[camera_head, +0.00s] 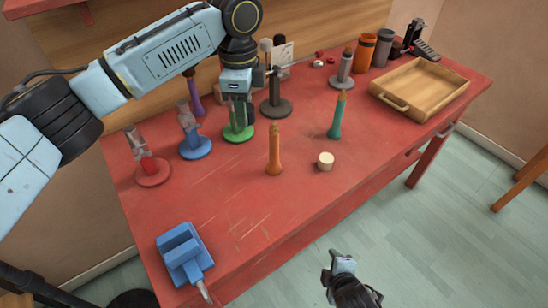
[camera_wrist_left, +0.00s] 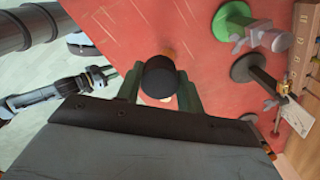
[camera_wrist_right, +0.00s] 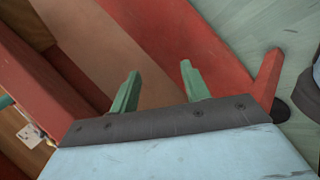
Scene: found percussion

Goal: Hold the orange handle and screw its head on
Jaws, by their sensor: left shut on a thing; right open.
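The orange handle (camera_head: 274,152) stands upright on the red table, left of a short pale cylinder (camera_head: 325,160). My left gripper (camera_head: 239,112) hangs above the table, in front of the green stand in the head view. In the left wrist view it is shut on a dark round-ended piece (camera_wrist_left: 158,77). Something orange shows just past that piece and is mostly hidden by it. A pale patch shows below it; I cannot tell what it belongs to. My right gripper (camera_head: 340,264) is open and empty, off the table's front edge; its fingers are apart in the right wrist view (camera_wrist_right: 157,85).
A teal handle (camera_head: 337,117) stands right of the orange one. Stands in red (camera_head: 152,174), blue (camera_head: 195,148), green (camera_head: 238,133) and black (camera_head: 276,109) line the back. A blue clamp-like block (camera_head: 183,254) sits front left, a wooden tray (camera_head: 425,95) back right. The front middle is clear.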

